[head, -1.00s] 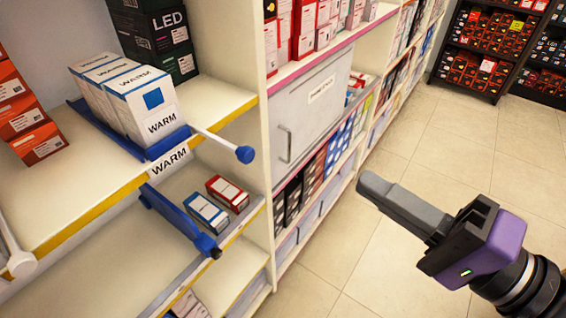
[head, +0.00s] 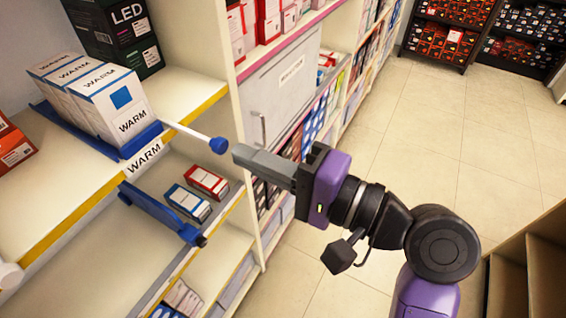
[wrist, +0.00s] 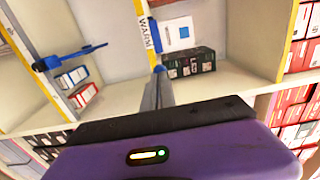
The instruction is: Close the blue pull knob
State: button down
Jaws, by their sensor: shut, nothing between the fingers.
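The blue pull knob (head: 219,145) is at the end of a white rod (head: 188,130) that sticks out past the shelf's yellow edge. The rod comes from a blue tray (head: 140,143) holding white WARM boxes (head: 96,98). My gripper (head: 238,152) is shut and empty, with its grey fingertips just right of the knob in the head view. Whether they touch the knob is unclear. In the wrist view my fingers (wrist: 158,88) point up the picture, and a small blue spot, apparently the knob (wrist: 158,69), shows at their tips.
A lower blue bar (head: 160,212) juts out below the tray, beside small red and blue boxes (head: 207,182). A grey cabinet door (head: 280,98) with a handle stands behind my gripper. A wooden shelf unit (head: 535,270) is at lower right. The tiled floor (head: 440,130) between is clear.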

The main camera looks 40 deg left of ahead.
aim_at(192, 133)
jog(key=shift+s+a, duration=0.1)
jog(key=shift+a, duration=0.7)
jog(key=a, duration=0.6)
jog(key=s+a+p, duration=0.1)
jog(key=a, duration=0.1)
jog(key=shift+a, duration=0.4)
jog(key=shift+a+r, duration=0.1)
jog(key=shift+s, duration=0.1)
